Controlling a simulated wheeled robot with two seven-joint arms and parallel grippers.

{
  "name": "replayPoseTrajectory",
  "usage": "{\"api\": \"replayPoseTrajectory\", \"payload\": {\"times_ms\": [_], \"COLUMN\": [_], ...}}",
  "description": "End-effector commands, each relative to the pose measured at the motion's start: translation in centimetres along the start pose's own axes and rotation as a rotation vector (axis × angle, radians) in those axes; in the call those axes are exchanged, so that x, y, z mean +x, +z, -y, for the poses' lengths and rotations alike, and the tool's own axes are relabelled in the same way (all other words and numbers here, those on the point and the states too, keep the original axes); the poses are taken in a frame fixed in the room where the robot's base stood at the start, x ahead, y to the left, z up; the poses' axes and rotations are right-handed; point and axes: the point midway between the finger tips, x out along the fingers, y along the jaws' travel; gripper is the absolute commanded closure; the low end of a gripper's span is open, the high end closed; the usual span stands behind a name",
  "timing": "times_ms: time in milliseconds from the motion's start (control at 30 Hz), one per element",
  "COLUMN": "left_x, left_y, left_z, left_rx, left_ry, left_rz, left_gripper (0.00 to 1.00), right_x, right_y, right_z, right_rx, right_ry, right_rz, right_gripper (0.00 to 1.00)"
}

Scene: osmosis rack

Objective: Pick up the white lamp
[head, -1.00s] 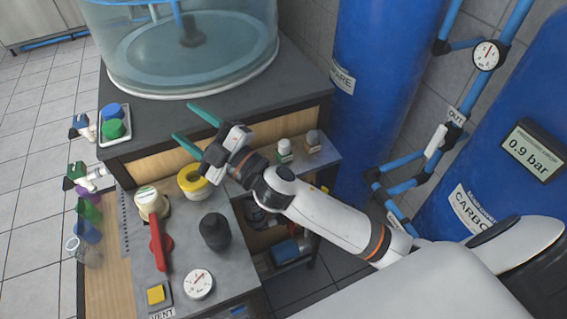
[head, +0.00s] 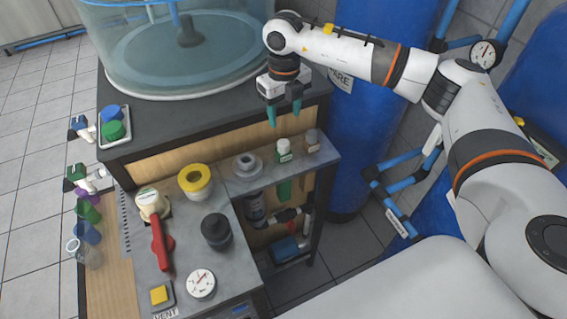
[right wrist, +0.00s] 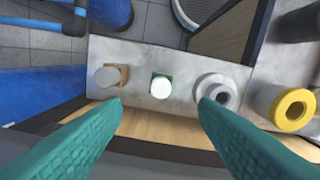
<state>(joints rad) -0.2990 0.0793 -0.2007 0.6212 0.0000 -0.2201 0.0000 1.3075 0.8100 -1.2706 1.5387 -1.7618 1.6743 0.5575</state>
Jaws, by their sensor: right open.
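I cannot make out a thing that is surely a white lamp. A pale, round, flanged piece (head: 245,166) lies on the small grey shelf; it also shows in the right wrist view (right wrist: 217,92). My right gripper (head: 284,112) is open and empty, pointing down above the back edge of this shelf. In the right wrist view its teal fingers (right wrist: 161,105) frame the white-capped bottle from above. My left gripper is out of view.
A yellow roll (head: 195,181), black knob (head: 216,230), red handle (head: 159,244) and gauge (head: 201,283) crowd the bench. A clear tank (head: 180,60) and blue cylinders (head: 375,100) stand behind.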

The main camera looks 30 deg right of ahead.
Motion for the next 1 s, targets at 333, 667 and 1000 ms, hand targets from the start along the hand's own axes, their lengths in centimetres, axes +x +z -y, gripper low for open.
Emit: {"api": "replayPoseTrajectory", "payload": {"times_ms": [333, 667, 1000], "left_x": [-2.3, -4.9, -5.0], "left_y": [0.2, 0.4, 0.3], "left_z": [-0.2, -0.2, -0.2], "left_rx": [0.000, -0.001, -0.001], "left_ry": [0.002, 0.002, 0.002], "left_rz": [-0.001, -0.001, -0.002], "left_gripper": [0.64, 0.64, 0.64], "right_x": [5.2, 8.6, 10.9], "right_y": [0.1, -0.2, -0.2], "right_z": [0.2, 0.1, 0.1], "right_rx": [-0.004, -0.004, -0.006], "right_ry": [-0.005, -0.006, -0.007], "right_rz": [0.003, 0.004, 0.000], "right_gripper": [0.46, 0.46, 0.46]}}
